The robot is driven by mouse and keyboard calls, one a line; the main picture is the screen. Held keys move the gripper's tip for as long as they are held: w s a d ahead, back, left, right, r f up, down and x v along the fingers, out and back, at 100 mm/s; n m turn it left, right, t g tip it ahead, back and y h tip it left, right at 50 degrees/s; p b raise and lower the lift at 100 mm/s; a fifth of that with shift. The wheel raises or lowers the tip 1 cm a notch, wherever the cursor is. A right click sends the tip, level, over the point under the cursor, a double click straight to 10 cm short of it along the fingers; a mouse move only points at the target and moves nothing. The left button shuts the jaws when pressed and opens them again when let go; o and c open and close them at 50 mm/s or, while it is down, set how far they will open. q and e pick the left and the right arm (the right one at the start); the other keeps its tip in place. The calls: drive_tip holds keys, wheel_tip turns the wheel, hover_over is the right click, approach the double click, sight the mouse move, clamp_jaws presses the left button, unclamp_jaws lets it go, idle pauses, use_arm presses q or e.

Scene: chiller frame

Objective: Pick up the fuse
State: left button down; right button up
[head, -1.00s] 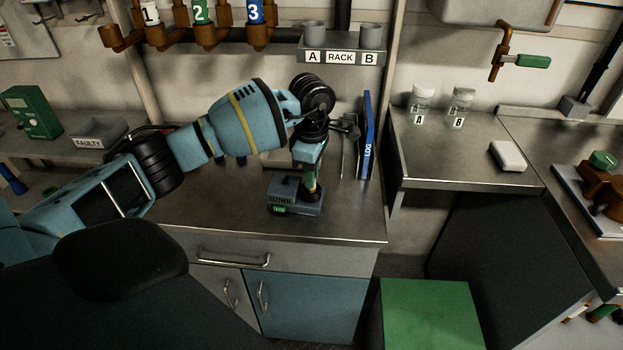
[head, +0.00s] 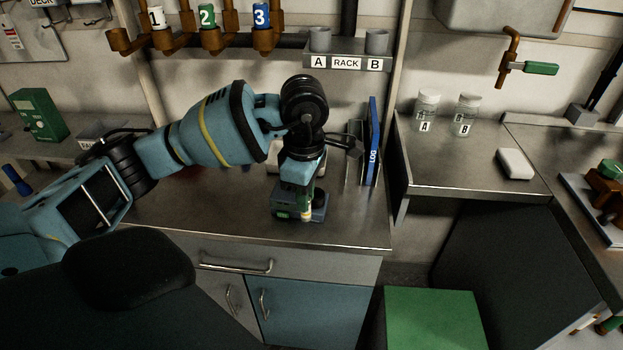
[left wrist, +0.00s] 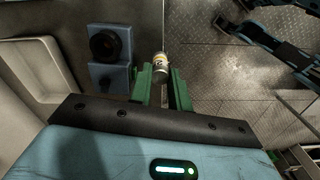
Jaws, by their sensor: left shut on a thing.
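My left gripper (head: 306,207) is shut on the fuse (head: 306,215), a small pale cylinder with a yellowish band. In the left wrist view the fuse (left wrist: 160,67) stands out between the green fingertips (left wrist: 161,80). In the head view it hangs at the front right of a small blue-grey device (head: 284,213) on the counter, and the gripper hides part of that device. The left wrist view shows the device's blue-grey blocks (left wrist: 108,75) with a black round part, left of the fuse and apart from it. My right gripper is in neither view.
A blue LOG binder (head: 372,145) stands right of my left wrist. A rack (head: 346,62) with cups A and B is on the wall behind. A pale tray-like thing (left wrist: 35,60) lies left in the wrist view. The counter (head: 215,215) is clear at front left.

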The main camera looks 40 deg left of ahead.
use_arm(q)
drive_tip(key=s+d, duration=0.2)
drive_tip(key=s, duration=0.3)
drive_tip(key=shift+s+d+r, duration=0.25)
drive_tip(key=shift+s+d, duration=0.05)
drive_tip(key=shift+s, duration=0.1)
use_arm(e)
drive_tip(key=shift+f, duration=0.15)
use_arm(q)
drive_tip(key=s+d+r+m+p, duration=0.2)
drive_tip(key=d+m+p, duration=0.1)
drive_tip(key=m, duration=0.8)
drive_tip(key=s+d+r+m+p, duration=0.2)
drive_tip(key=d+m+p, duration=0.1)
drive_tip(key=m, duration=0.7)
drive_tip(key=shift+s+d+r+m+p, duration=0.15)
drive_tip(key=shift+s+d+m+p, duration=0.2)
drive_tip(key=shift+p, duration=0.4)
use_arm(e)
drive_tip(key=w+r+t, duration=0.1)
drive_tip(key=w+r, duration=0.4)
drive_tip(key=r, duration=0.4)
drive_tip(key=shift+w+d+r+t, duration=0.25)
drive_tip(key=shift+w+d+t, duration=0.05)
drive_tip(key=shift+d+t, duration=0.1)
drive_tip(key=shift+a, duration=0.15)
